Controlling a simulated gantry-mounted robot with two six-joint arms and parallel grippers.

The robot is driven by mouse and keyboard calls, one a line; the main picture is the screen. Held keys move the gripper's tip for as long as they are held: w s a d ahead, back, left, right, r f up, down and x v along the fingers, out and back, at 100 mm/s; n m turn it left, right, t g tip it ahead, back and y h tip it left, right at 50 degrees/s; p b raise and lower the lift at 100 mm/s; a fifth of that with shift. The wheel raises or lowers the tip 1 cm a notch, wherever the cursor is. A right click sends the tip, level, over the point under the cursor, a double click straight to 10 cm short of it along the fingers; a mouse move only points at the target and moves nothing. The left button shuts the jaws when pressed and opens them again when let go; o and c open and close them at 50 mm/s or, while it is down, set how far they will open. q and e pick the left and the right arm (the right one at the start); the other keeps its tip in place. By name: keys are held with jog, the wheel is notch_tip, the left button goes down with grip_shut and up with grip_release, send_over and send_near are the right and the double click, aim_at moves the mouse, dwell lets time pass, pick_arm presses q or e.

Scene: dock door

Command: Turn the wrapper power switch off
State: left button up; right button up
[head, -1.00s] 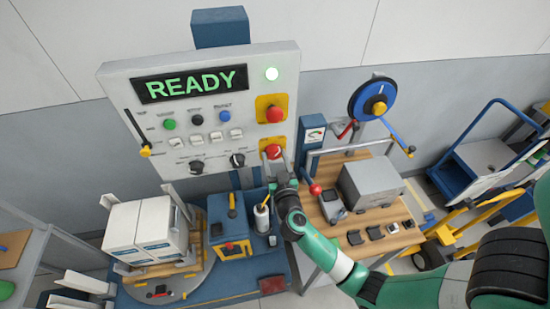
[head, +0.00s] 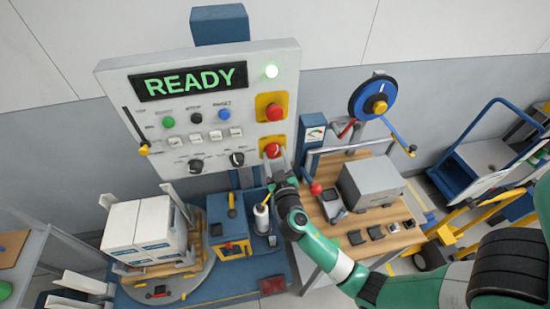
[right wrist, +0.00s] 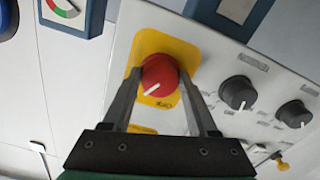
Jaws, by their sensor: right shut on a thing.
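The wrapper control panel (head: 110,80) has a lit READY display (head: 190,82). At its lower right is a red rotary switch (head: 272,150) on a yellow plate. The right wrist view shows this red switch (right wrist: 160,76) with a white pointer line slanting to the lower left in that picture. A small label on the plate beside it is too small to read. My right gripper (right wrist: 163,82) is shut on the switch, one finger on each side; it also shows below the switch in the head view (head: 278,164). My left gripper is not in view.
Another red button (head: 274,112) on yellow sits just above. Two black knobs (head: 196,166) (head: 237,159) are to the left. A gauge post (head: 312,137) stands close to the right. A wooden bench (head: 380,245) and a wrapped box stack (head: 135,232) lie below.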

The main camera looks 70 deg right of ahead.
jog(key=n, duration=0.3)
jog(key=shift+n, duration=0.4)
jog(key=n, duration=0.3)
jog(key=shift+n, duration=0.3)
jog(key=n+p, duration=0.1)
jog(key=n, duration=0.3)
jog(key=shift+r, duration=0.15)
jog(key=shift+n+p, duration=0.3)
jog(key=shift+n, duration=1.4)
jog(key=o, duration=1.4)
jog(key=shift+c, duration=0.2)
